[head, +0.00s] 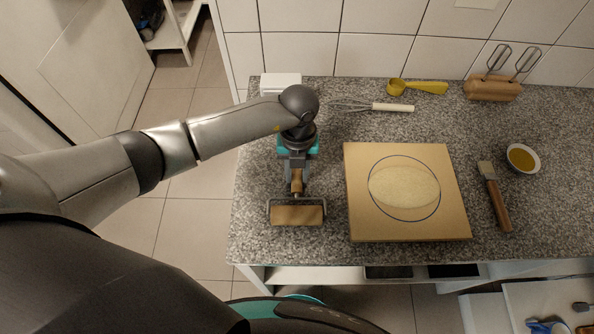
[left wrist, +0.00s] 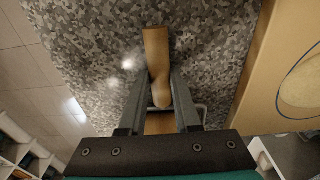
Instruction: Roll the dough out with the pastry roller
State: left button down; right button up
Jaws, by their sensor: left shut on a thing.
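My left gripper (head: 297,174) is shut on the wooden handle of the pastry roller (head: 297,215), left of the board. The roller's wooden cylinder in its metal frame points to the counter's front edge. In the left wrist view, the handle (left wrist: 156,50) runs between the fingers (left wrist: 160,92); the cylinder is mostly hidden. I cannot tell whether the roller touches the counter. The pale dough (head: 404,187) lies on the wooden board (head: 362,222) inside a blue outline. It is a wide oval, reaching near the outline's sides, with bare board above and below. My right gripper is not in view.
On the speckled counter (head: 330,245), a brush (head: 498,199) and a bowl of yellow liquid (head: 523,158) stand right of the board. A whisk (head: 385,107), a yellow scoop (head: 420,87) and a wooden beater holder (head: 492,90) are at the back by the tiled wall.

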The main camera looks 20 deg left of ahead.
aim_at(298, 172)
pick_arm(q)
jog(key=c, duration=0.5)
grip_release()
jog(key=shift+c, duration=0.2)
notch_tip(298, 172, up, 15)
jog(key=w, duration=0.1)
jog(key=shift+r, duration=0.15)
